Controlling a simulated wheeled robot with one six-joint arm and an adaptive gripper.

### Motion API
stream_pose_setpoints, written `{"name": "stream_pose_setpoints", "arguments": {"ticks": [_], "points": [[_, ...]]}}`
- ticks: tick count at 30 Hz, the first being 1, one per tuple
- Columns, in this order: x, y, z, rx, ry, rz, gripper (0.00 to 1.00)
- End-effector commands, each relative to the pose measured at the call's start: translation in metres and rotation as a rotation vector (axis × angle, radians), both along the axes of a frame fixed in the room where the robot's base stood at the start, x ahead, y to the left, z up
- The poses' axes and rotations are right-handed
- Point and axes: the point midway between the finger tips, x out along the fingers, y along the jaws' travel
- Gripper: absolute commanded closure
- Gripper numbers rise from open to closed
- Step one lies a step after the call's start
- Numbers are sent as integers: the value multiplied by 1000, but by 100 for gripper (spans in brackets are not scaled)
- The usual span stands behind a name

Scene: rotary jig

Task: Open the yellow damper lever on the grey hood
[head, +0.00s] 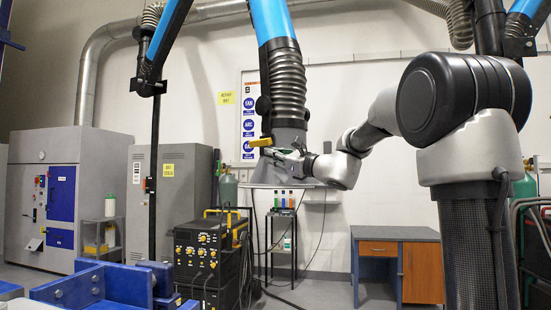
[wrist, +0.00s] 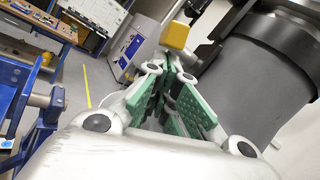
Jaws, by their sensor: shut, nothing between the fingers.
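The yellow damper lever (head: 260,142) sticks out to the left from the grey hood (head: 290,135), which hangs under a ribbed hose. In the wrist view the lever's yellow block (wrist: 175,35) stands just beyond my fingertips, with the dark grey hood (wrist: 265,80) to the right. My gripper (head: 273,153) is just below the lever in the head view. In the wrist view my gripper (wrist: 172,62), with green finger pads, is shut and empty. Whether a fingertip touches the lever cannot be told. My gripper hides part of the hood in the head view.
A blue extraction arm (head: 272,20) carries the hood. A black welding machine (head: 200,255) and a small stand (head: 283,230) are below. A desk (head: 395,250) stands right, grey cabinets (head: 172,195) left, and a blue fixture (head: 100,288) at the front left.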

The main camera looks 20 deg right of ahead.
Motion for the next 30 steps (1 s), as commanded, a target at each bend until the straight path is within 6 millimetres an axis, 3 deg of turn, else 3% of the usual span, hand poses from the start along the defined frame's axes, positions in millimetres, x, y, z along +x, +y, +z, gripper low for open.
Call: {"name": "stream_pose_setpoints", "arguments": {"ticks": [30], "points": [[-6, -2, 12, -67, 128, 0, 100]]}}
